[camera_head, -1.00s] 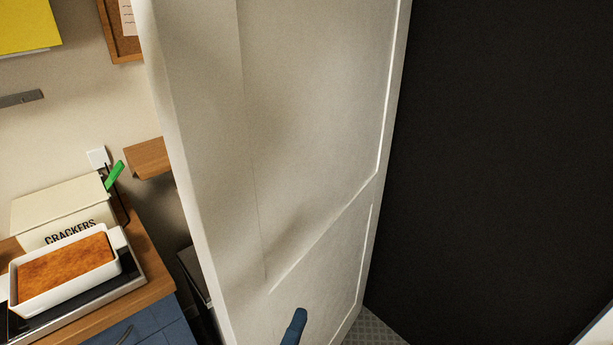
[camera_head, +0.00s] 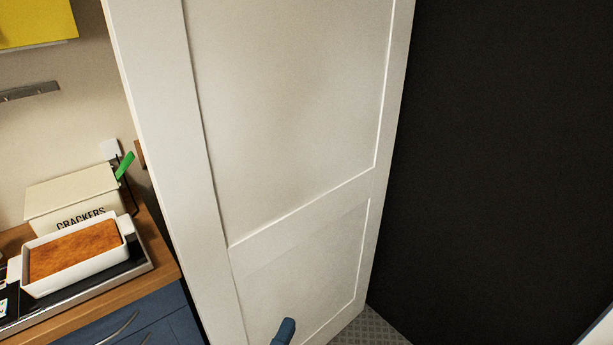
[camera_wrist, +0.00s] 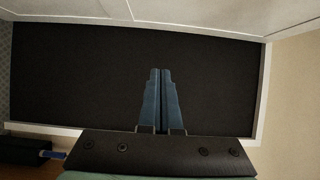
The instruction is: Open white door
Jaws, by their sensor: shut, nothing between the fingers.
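The white panelled door (camera_head: 290,110) stands open in the head view, its face filling the middle. A dark opening (camera_head: 490,150) shows to its right. No handle is visible on the part of the door in view. The tip of my gripper (camera_head: 286,325) shows at the bottom edge, in front of the door's lower part; I cannot tell whether it touches. In the wrist view my gripper (camera_wrist: 160,72) has its two blue fingers together with nothing between them, against the dark opening. The door (camera_wrist: 200,14) runs along the top of that view.
A wooden counter (camera_head: 165,262) over blue drawers (camera_head: 155,322) stands left of the door. It holds a cracker box (camera_head: 75,195) and a white baking dish (camera_head: 85,273). A white frame (camera_wrist: 264,90) borders the dark opening. Patterned grey floor (camera_head: 368,328) shows beneath.

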